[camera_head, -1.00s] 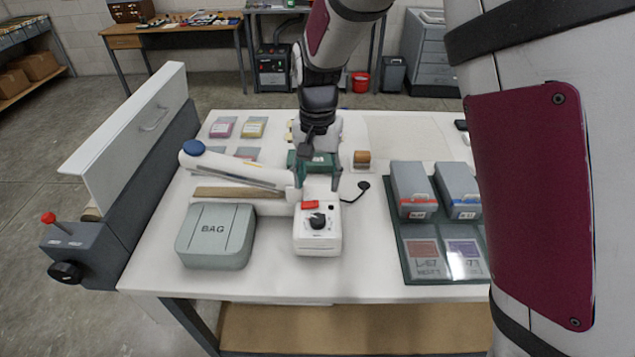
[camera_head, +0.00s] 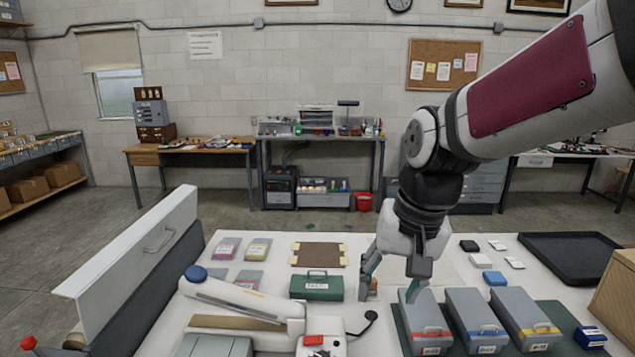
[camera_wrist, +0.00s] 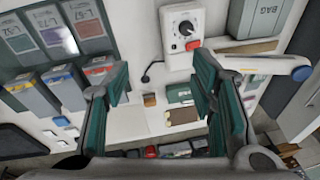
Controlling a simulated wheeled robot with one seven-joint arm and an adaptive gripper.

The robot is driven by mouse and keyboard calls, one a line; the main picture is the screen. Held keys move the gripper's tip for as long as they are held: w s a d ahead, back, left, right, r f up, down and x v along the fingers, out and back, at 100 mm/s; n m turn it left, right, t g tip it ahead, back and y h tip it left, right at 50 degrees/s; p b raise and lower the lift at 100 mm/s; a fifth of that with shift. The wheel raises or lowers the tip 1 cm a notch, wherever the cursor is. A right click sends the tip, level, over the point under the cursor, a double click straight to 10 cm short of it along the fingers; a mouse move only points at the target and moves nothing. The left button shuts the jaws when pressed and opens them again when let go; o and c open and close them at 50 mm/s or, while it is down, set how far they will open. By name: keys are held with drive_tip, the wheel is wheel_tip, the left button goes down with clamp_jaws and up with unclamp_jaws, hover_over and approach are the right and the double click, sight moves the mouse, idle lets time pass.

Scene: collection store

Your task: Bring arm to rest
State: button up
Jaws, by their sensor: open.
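My gripper (camera_head: 398,276) is raised over the white table (camera_head: 217,252), in front of my upper arm. Its fingers are spread apart with nothing between them. In the head view its tips overlap a small brown block and the left grey box (camera_head: 422,322); it appears to be above them. In the wrist view my gripper (camera_wrist: 160,100) shows its two green-padded fingers wide apart, with the table top beyond. The gap to the table cannot be judged exactly.
A green case (camera_head: 317,287), a white sealer-like arm (camera_head: 240,300) and a control box with a knob (camera_wrist: 182,30) are on the table. Grey boxes (camera_head: 478,320) stand on a green tray at right. A black tray (camera_head: 570,256) lies at back right. An upright white panel (camera_head: 130,262) edges the left.

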drive_tip(key=s+d+r+n+t, duration=0.1)
drive_tip(key=s+d+r, duration=0.1)
drive_tip(key=s+d, duration=0.2)
drive_tip(key=s+d+r+n+t+h, duration=0.1)
drive_tip(key=s+d, duration=0.3)
drive_tip(key=s, duration=0.6)
drive_tip(key=shift+s+r+t, duration=0.25)
drive_tip(key=shift+r+t, duration=0.35)
drive_tip(key=shift+t, duration=0.1)
